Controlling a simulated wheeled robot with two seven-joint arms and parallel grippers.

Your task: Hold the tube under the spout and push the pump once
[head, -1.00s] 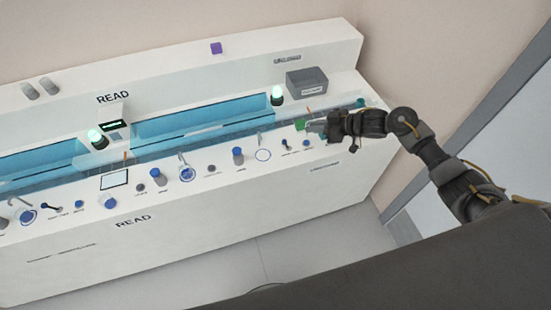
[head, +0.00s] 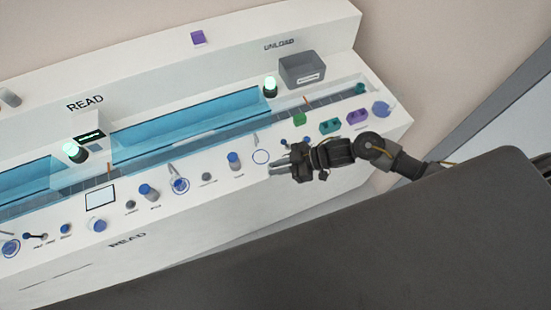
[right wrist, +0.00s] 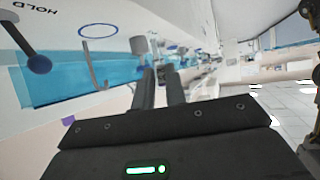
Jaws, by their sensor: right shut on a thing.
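My right gripper (head: 274,169) is in front of the console's lower ledge, just below an empty blue ring (head: 260,157). In the right wrist view its fingers (right wrist: 160,88) are close together on a small greyish piece (right wrist: 164,72), which looks like the tube but is mostly hidden. A thin bent spout (head: 256,139) rises behind the ring; it also shows in the right wrist view (right wrist: 94,65), apart from the fingers. A blue-topped cylinder (head: 234,160), perhaps the pump, stands left of the ring. My left gripper is out of view.
A grey bin (head: 302,69) stands at the back.

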